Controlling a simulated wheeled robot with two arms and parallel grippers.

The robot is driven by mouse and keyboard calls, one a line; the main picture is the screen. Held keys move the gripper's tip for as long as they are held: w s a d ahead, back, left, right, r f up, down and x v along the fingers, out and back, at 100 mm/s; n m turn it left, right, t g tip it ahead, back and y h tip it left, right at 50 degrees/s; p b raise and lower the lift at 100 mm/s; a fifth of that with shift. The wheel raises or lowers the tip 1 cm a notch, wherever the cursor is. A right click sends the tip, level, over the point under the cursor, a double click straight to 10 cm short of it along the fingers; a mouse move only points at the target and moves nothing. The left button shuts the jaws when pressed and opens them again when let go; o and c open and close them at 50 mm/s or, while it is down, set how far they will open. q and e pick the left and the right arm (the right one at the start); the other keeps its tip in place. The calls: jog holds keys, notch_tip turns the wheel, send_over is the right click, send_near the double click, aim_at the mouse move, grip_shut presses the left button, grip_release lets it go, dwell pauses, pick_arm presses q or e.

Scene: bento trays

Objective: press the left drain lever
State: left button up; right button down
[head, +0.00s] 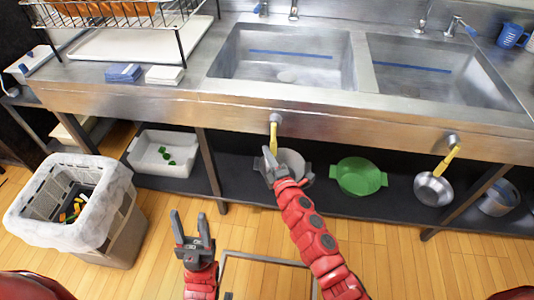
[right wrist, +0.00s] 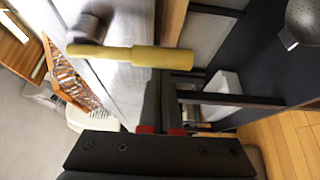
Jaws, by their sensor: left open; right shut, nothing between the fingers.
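The left drain lever (head: 274,134) has a yellow handle and hangs down from a grey pivot on the sink front, below the left basin. It also shows large in the right wrist view (right wrist: 150,57), lying across the picture. My right gripper (head: 268,154) is shut and empty, with its fingertips just below the lever's lower end in the head view. My left gripper (head: 192,228) is open and empty, low over the floor, well away from the lever.
The right drain lever (head: 448,160) hangs below the right basin (head: 440,82). The shelf (head: 240,185) under the counter holds a green colander (head: 359,176), a metal pan (head: 433,190) and a white bin (head: 160,153). A lined trash bin (head: 85,243) stands at the left.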

jog(key=shift+d+n+p, duration=0.3)
jog(key=shift+p, duration=0.35)
jog(key=s+d+r+n+g+h+p, duration=0.1)
jog(key=d+r+n+g+h+p, duration=0.3)
jog(key=p, duration=2.5)
jog(key=shift+d+r+n+g+h+p, duration=0.35)
jog(key=shift+d+r+n+h, duration=1.25)
jog(key=shift+d+n, duration=1.4)
jog(key=shift+s+a+f, duration=0.1)
jog(key=shift+a+f, duration=0.1)
jog(key=shift+f, duration=0.1)
